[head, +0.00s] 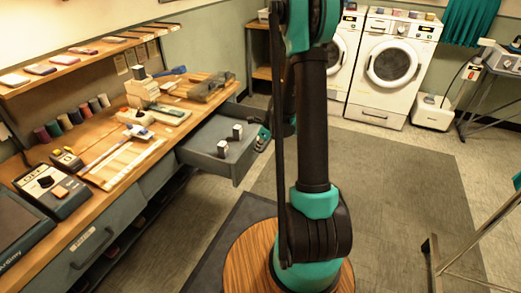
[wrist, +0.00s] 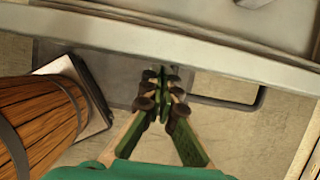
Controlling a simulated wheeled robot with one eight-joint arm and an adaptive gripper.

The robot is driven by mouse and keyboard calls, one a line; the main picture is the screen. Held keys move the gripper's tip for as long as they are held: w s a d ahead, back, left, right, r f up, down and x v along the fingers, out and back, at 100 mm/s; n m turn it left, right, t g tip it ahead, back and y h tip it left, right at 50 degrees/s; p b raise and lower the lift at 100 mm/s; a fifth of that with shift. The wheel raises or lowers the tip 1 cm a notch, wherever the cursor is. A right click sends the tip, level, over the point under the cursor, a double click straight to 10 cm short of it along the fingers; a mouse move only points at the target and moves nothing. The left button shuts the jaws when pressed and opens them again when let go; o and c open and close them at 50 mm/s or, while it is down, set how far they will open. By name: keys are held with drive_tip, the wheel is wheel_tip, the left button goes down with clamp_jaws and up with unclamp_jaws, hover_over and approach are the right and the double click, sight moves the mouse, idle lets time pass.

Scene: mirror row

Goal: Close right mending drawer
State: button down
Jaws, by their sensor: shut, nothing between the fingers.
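The right mending drawer (head: 213,158) is pulled out from under the workbench, a grey box with a few small items inside. My gripper (head: 260,140) is at the outer end of this drawer, partly hidden behind my arm. In the wrist view my gripper (wrist: 160,82) has its green fingers together and empty, against or very near the drawer's grey front (wrist: 105,70). I cannot tell whether they touch. A dark bar handle (wrist: 235,104) shows to the right of the fingertips.
The wooden workbench (head: 118,172) holds tools, thread spools (head: 72,120) and a wooden block. Another drawer (head: 90,245) to the left is flush. White washing machines (head: 392,65) stand at the back. The floor right of my arm is open, with a metal stand (head: 435,265) farther right.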

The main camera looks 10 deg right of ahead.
drive_tip(key=w+a, duration=0.5)
drive_tip(key=a, duration=0.3)
drive_tip(key=w+a, duration=0.6)
drive_tip(key=a, duration=0.2)
drive_tip(key=w+a, duration=0.6)
drive_tip(key=a, duration=0.1)
drive_tip(key=shift+w+a, duration=0.1)
drive_tip(key=shift+a, duration=0.3)
drive_tip(key=shift+w+a+r, duration=0.1)
drive_tip(key=shift+w+a, duration=0.15)
drive_tip(key=shift+a, duration=0.15)
